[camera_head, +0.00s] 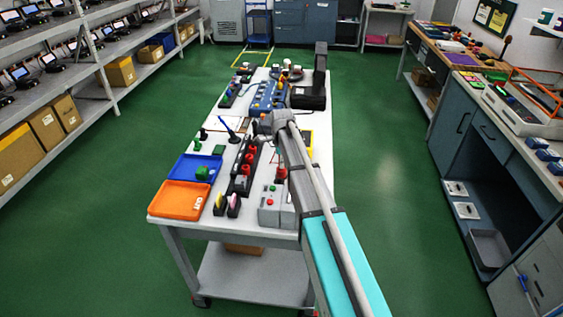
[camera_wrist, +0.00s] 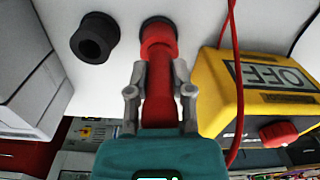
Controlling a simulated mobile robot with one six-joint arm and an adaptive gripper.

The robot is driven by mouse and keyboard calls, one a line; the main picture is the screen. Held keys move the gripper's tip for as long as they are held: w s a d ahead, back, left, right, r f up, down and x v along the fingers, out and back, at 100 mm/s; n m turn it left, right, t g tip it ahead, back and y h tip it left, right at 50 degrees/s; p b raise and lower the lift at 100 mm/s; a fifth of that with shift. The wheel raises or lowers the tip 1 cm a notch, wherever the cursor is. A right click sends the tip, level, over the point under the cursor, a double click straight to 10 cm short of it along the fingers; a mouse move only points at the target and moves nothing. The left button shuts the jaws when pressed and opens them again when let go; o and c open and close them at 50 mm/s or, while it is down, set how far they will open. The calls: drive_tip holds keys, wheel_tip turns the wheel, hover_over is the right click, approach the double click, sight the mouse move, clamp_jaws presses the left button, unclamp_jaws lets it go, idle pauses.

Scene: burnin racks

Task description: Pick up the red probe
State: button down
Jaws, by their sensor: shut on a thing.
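The red probe (camera_wrist: 158,45) is in the middle of the wrist view, its tip end at a dark round holder on the white surface. I cannot tell whether it is still seated in the holder. My gripper (camera_wrist: 160,85) is shut on the probe's red body, one finger on each side. A red cable (camera_wrist: 238,90) hangs to the right of the probe. In the head view my arm reaches over the table, and its links hide most of my gripper and the probe.
An empty black holder (camera_wrist: 95,38) stands left of the probe. A yellow box (camera_wrist: 222,92) marked OFF, with a red knob (camera_wrist: 278,134), is close on the right. The white table (camera_head: 172,223) bears an orange tray (camera_head: 181,200), a blue tray (camera_head: 183,166) and a grey button box (camera_head: 271,212).

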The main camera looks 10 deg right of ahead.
drive_tip(key=shift+r, duration=0.2)
wheel_tip(320, 180, up, 2)
drive_tip(key=shift+p, duration=1.2)
drive_tip(key=s+a+r+p, duration=0.3)
drive_tip(key=s+r+p, duration=0.7)
drive_tip(key=s, duration=0.3)
drive_tip(key=shift+s+r+p, duration=0.3)
drive_tip(key=shift+s, duration=0.05)
